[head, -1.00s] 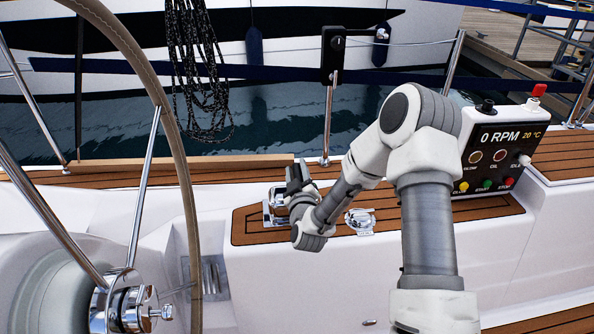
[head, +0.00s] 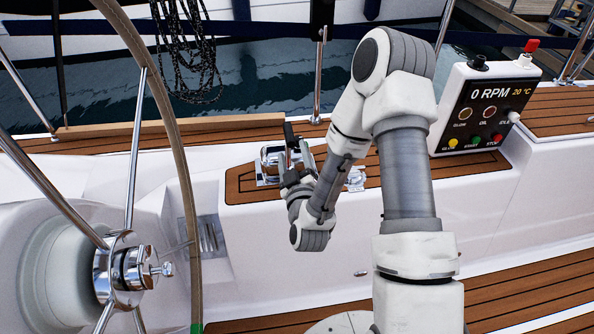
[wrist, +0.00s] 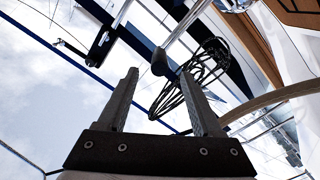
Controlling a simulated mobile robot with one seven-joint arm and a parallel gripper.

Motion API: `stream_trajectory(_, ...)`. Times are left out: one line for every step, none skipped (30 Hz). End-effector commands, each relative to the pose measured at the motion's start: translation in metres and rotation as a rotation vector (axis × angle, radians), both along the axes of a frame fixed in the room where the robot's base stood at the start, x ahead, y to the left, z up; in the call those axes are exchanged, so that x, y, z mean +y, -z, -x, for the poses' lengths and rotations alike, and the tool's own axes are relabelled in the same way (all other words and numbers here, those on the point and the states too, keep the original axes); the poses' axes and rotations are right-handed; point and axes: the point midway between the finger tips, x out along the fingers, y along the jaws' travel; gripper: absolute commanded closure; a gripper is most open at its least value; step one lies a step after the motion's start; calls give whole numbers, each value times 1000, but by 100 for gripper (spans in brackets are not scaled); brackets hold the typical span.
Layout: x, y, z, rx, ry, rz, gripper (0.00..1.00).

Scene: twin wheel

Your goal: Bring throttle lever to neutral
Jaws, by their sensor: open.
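The throttle lever (head: 290,134) has a black grip and rises from a chrome base (head: 268,160) on the teak-topped side deck. In the wrist view the lever's black grip (wrist: 160,63) and chrome shaft show just beyond the gap between the fingertips of my gripper (wrist: 158,78). The jaws are apart and nothing is between them. The lower part of the lever is partly hidden by my gripper in the head view.
A large steering wheel (head: 169,110) with chrome spokes stands at the left. A chrome fitting (head: 356,178) sits right of the lever, partly behind my arm. An engine panel (head: 488,108) reading 0 RPM is at the right. A coiled rope (head: 185,50) hangs behind.

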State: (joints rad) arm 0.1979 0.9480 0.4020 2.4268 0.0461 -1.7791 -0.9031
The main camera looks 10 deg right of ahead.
Motion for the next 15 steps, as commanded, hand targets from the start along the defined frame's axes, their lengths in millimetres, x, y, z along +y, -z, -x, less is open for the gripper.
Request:
stream_trajectory(1, 0, 14, 6, -3, 2, 33)
stream_trajectory(1, 1, 21, 6, -3, 2, 33)
stream_trajectory(1, 1, 31, 6, -3, 2, 33)
stream_trajectory(1, 1, 39, 6, -3, 2, 33)
stream_trajectory(1, 0, 45, 6, -4, 1, 33)
stream_trajectory(2, 1, 44, 9, -2, 2, 33)
stream_trajectory(2, 2, 45, 12, -2, 0, 33)
stream_trajectory(2, 4, 46, 16, -2, 0, 33)
stream_trajectory(3, 5, 48, 20, -1, -1, 33)
stream_trajectory(2, 6, 49, 23, 0, -2, 33)
stream_trajectory(3, 7, 50, 26, -1, -3, 33)
stream_trajectory(2, 8, 52, 27, 0, -3, 33)
stream_trajectory(2, 8, 53, 29, 1, -3, 33)
stream_trajectory(2, 9, 54, 30, 1, -3, 33)
stream_trajectory(2, 9, 56, 31, 3, -3, 33)
